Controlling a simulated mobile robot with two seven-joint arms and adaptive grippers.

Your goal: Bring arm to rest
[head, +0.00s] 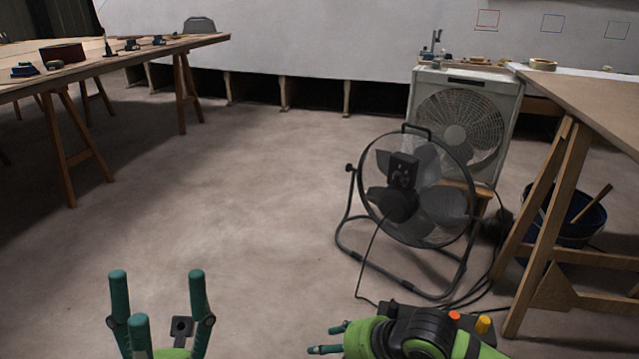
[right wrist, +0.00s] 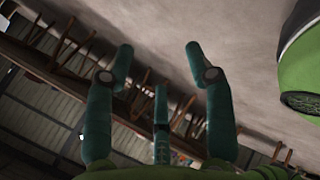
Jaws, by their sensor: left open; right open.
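My left gripper (head: 160,310) stands at the bottom left of the head view, its teal fingers pointing up and spread apart. It is open and empty. My right arm lies across the bottom right of the head view, green and black. The fingers of my right gripper (head: 326,338) point left there and are only partly in view. In the right wrist view, the right gripper (right wrist: 155,75) shows its teal fingers spread apart with nothing between them. Neither gripper touches anything.
A black floor fan (head: 420,190) stands ahead to the right, its cable trailing on the floor. A white box fan (head: 462,125) is behind it. A trestle table (head: 590,100) stands at right with a dark bucket (head: 575,215) beneath. Another table (head: 120,55) is at left. The middle floor is clear.

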